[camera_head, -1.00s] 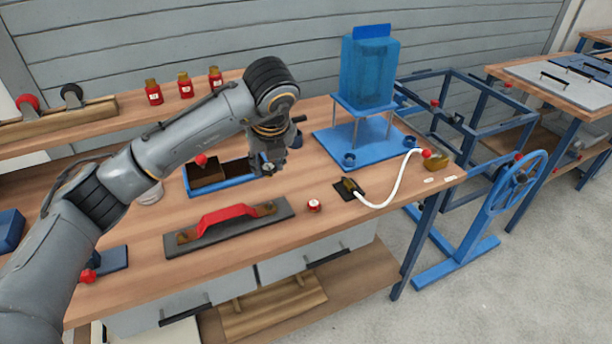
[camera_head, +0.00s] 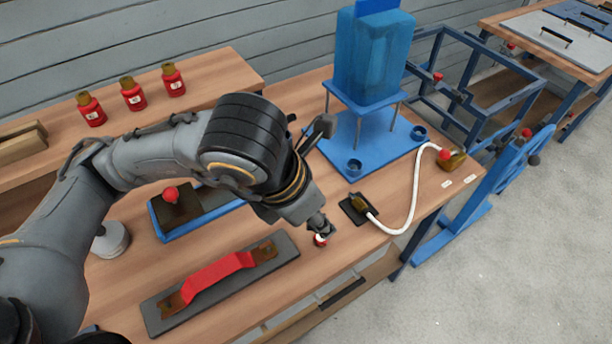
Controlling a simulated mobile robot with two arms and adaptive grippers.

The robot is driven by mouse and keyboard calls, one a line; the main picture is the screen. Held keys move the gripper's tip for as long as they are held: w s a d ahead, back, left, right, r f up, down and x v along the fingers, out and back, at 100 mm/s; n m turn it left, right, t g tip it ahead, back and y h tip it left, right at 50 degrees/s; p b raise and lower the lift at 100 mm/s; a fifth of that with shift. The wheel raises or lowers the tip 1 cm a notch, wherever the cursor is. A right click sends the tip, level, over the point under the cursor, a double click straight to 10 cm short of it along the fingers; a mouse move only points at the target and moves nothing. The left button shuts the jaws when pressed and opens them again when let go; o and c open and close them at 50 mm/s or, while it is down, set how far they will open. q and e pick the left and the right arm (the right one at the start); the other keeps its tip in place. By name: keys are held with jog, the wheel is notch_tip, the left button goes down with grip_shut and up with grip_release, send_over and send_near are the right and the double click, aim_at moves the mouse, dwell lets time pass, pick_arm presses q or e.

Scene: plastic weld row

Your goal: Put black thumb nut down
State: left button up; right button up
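My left gripper (camera_head: 320,226) points down over the bench near its front edge, right of the red-handled grey plate. Its fingertips are at a small red and white piece (camera_head: 320,241), which they partly cover. I cannot tell whether they touch it. The fingers are small and dark here, so I cannot tell whether they are open or shut. I cannot make out a black thumb nut; if it is between the fingers, it is hidden. My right gripper is not in view.
The grey plate with a red handle (camera_head: 218,272) lies at the front. A blue tray (camera_head: 212,222) is behind it. A blue stand (camera_head: 365,158) with a tank is at the back right. A white hose (camera_head: 412,195) curves from a dark pad (camera_head: 357,207).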

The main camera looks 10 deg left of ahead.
pick_arm(q)
jog(key=shift+s+m, duration=0.3)
jog(key=w+a+f, duration=0.1)
jog(key=w+f, duration=0.1)
jog(key=w, duration=0.1)
jog(key=w+a+f+p, duration=0.1)
jog(key=w+f, duration=0.2)
jog(key=w, duration=0.1)
jog(key=w+a+f+p, duration=0.1)
jog(key=w+f, duration=0.1)
jog(key=w, duration=0.2)
jog(key=shift+a+f, duration=0.4)
jog(key=shift+w+a+f, duration=0.1)
jog(key=shift+w+f, duration=0.3)
jog(key=shift+f, duration=0.05)
jog(key=f, duration=0.1)
jog(key=f+p, duration=0.1)
jog(key=f, duration=0.1)
jog(key=shift+w+a+f, duration=0.1)
jog(key=shift+w+a, duration=0.05)
jog(key=shift+w, duration=0.2)
jog(key=shift+f, duration=0.4)
